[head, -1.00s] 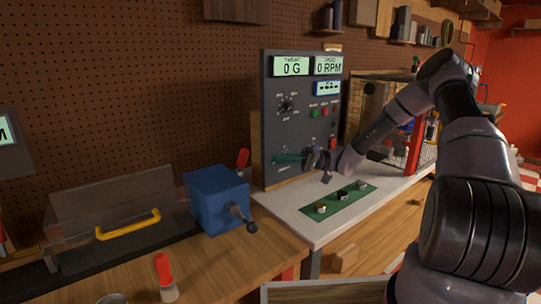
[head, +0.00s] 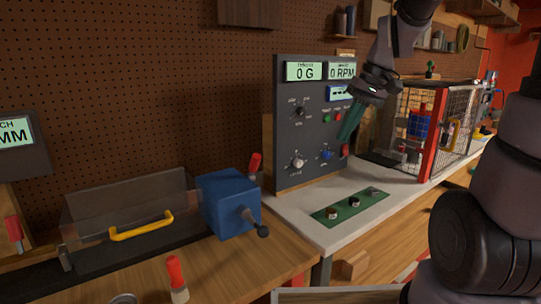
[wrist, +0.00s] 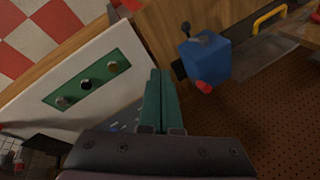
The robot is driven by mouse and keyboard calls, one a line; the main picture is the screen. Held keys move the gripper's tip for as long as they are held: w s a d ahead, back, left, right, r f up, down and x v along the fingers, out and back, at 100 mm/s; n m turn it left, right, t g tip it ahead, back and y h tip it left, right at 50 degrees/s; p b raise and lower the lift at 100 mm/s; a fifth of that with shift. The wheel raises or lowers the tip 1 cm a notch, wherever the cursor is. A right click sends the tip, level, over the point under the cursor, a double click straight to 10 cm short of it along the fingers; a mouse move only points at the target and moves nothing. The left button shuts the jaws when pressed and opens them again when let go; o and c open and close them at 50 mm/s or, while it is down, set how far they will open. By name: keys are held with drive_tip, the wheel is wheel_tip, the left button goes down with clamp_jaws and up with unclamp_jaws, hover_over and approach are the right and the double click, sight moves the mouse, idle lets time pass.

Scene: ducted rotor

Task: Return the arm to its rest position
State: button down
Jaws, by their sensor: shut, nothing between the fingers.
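My gripper (head: 351,122) is in front of the right side of the dark control panel (head: 296,137), above the white bench top. Its green fingers point down and are closed together with nothing between them. In the wrist view the closed green fingers (wrist: 160,100) show at the centre. My arm rises from the lower right and bends over the top edge of the head view, so part of it is cut off.
A green mat (head: 350,207) with several small round parts lies on the white bench. A blue box with a crank (head: 229,203) and a yellow-handled clear cover (head: 141,226) stand left. A mesh cage with red posts (head: 434,136) stands right, close to my arm.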

drive_tip(key=s+d+r+m+t+h, duration=0.2)
drive_tip(key=s+d+r+m+t, duration=0.2)
drive_tip(key=s+d+r+t, duration=0.2)
drive_tip(key=s+d+r, duration=0.1)
drive_tip(key=s+r, duration=0.1)
drive_tip(key=s, duration=0.1)
drive_tip(key=shift+r+m, duration=0.3)
drive_tip(key=shift+m, duration=0.1)
